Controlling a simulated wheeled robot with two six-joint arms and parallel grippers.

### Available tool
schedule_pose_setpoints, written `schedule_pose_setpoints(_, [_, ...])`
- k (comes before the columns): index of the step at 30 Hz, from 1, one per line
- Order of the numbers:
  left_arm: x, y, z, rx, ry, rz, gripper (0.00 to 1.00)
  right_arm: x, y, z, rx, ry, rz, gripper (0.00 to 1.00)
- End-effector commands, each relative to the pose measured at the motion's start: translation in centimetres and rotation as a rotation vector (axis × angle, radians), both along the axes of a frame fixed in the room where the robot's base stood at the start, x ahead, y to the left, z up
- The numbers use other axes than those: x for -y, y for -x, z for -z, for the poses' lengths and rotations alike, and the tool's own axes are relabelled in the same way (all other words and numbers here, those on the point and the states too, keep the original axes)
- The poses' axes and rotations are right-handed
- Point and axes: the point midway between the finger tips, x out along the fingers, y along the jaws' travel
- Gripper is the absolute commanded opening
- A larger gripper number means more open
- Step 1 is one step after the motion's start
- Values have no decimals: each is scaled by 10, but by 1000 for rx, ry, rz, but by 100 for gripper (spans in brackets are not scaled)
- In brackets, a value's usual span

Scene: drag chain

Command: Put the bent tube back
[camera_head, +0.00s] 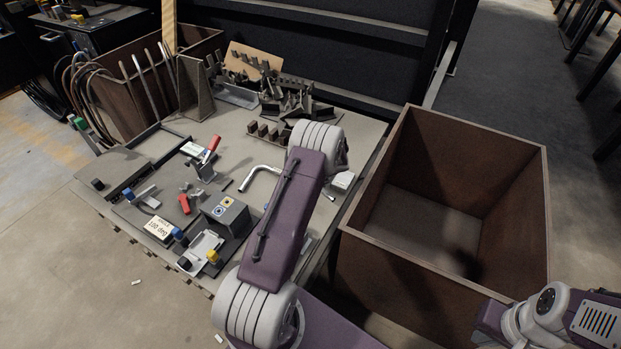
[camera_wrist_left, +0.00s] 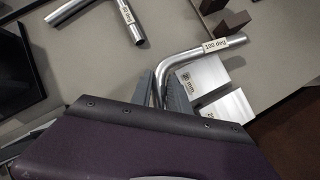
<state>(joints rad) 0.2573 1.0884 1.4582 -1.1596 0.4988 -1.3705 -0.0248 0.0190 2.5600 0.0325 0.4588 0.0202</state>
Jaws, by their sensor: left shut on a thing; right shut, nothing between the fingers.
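My left gripper (camera_wrist_left: 167,94) is shut on a silver bent tube (camera_wrist_left: 206,48) labelled "100 deg". In the left wrist view the tube's short leg goes down between the fingers and its long leg points up and right. Light metal blocks (camera_wrist_left: 203,77) are right beside it; I cannot tell whether the tube touches them. In the head view my left arm hides this gripper and most of the held tube. Another bent tube (camera_head: 259,171) lies on the table left of my arm, also seen in the left wrist view (camera_wrist_left: 131,22).
The table (camera_head: 235,127) carries a fixture with red-handled clamps (camera_head: 212,145), a grey box (camera_head: 226,213) and a pile of dark brackets (camera_head: 285,95) at the back. A deep brown crate (camera_head: 372,240) stands right of the table, with open space inside. Another crate (camera_head: 112,92) is at the back left.

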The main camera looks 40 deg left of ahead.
Motion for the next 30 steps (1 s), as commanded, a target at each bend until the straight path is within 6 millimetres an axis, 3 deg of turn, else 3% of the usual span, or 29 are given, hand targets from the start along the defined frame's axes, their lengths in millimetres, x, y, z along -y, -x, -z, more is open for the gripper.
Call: schedule_pose_setpoints(30, [0, 0, -1, 4, 3, 0, 0, 0, 0, -6, 0, 0, 0, 0])
